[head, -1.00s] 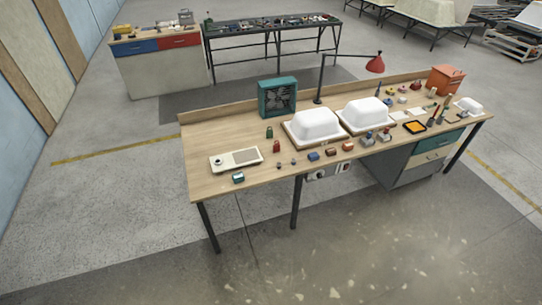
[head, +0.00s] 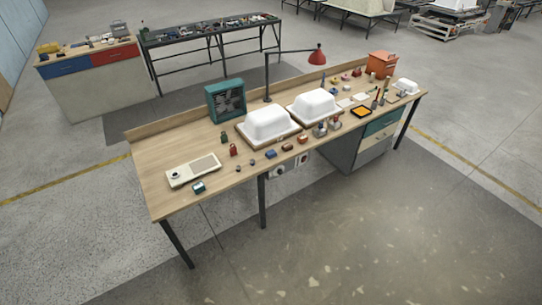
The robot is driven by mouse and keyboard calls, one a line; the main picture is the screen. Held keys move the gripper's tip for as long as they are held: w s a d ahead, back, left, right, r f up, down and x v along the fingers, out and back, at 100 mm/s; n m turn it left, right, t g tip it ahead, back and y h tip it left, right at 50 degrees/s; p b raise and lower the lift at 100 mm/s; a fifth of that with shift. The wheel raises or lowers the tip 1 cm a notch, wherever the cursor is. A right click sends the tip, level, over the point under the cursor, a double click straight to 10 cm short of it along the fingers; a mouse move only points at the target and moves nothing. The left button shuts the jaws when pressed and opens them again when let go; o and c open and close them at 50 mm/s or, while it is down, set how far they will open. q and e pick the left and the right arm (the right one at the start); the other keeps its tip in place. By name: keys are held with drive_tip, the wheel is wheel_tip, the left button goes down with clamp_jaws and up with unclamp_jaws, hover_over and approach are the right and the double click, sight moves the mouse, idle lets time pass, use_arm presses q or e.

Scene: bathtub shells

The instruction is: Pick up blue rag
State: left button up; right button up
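No blue rag can be clearly made out in the head view. A small blue item (head: 271,154) lies near the front edge of the wooden workbench (head: 150,180), in front of the left white tub shell (head: 268,122). A small dark blue-teal item (head: 198,188) sits at the bench's front left, beside a cream box with a dial (head: 193,170). Both are too small to tell whether either is cloth. Neither of my grippers is in view.
A teal fan (head: 225,99), a second white tub shell (head: 314,104) and a red lamp (head: 317,55) stand on the bench. An orange toolbox (head: 381,64) is at its far right. A second bench (head: 95,90) stands behind left. The floor in front is clear.

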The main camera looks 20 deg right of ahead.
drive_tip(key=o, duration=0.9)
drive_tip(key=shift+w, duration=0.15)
